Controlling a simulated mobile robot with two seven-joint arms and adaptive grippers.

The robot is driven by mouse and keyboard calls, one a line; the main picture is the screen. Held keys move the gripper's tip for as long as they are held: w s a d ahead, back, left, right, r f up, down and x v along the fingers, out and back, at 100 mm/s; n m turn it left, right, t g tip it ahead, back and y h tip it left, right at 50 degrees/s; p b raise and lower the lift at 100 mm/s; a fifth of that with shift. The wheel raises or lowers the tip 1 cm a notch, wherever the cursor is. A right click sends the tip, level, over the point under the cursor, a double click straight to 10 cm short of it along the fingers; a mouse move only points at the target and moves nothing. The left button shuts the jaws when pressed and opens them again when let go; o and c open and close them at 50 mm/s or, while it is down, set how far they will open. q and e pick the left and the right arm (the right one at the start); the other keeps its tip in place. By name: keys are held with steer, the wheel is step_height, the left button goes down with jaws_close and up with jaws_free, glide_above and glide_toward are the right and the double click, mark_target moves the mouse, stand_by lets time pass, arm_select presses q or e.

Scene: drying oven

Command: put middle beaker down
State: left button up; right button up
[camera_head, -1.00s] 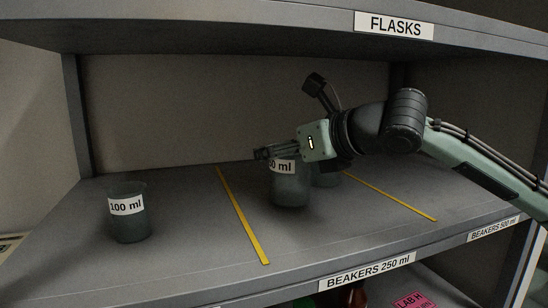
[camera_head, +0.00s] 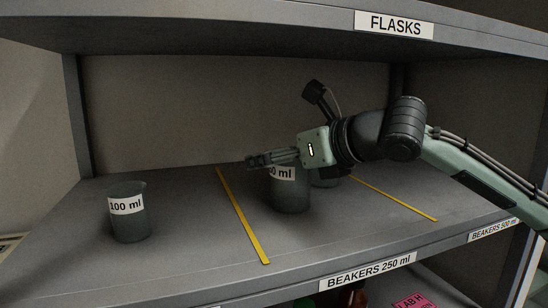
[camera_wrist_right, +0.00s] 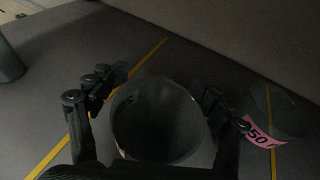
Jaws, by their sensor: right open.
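The middle beaker (camera_head: 290,193) is dark glass with a white label, partly covered, ending in "0 ml". It stands upright on the shelf, right of the left yellow line. My right gripper (camera_head: 272,159) is at its upper part, coming in from the right. In the right wrist view the beaker's round mouth (camera_wrist_right: 158,118) lies between the two spread fingers of the right gripper (camera_wrist_right: 150,108). Narrow gaps show beside it, so the gripper is open around it. My left gripper is not in view.
A 100 ml beaker (camera_head: 130,222) stands left of the left yellow line (camera_head: 242,215). Another beaker (camera_head: 325,180) stands close behind the middle one; its pink label (camera_wrist_right: 262,134) shows in the wrist view. The upper shelf (camera_head: 250,38) overhangs. The front middle is clear.

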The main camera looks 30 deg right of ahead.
steer(key=shift+r, duration=0.2)
steer(key=shift+s+f, duration=0.1)
steer(key=shift+s, duration=0.15)
steer(key=shift+b+v, duration=0.9)
steer(key=shift+v, duration=0.25)
arm_select(q)
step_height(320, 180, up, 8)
steer(key=b, duration=0.1)
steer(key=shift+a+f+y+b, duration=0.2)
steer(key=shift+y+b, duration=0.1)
arm_select(e)
steer(key=v, duration=0.9)
steer(key=shift+s, duration=0.2)
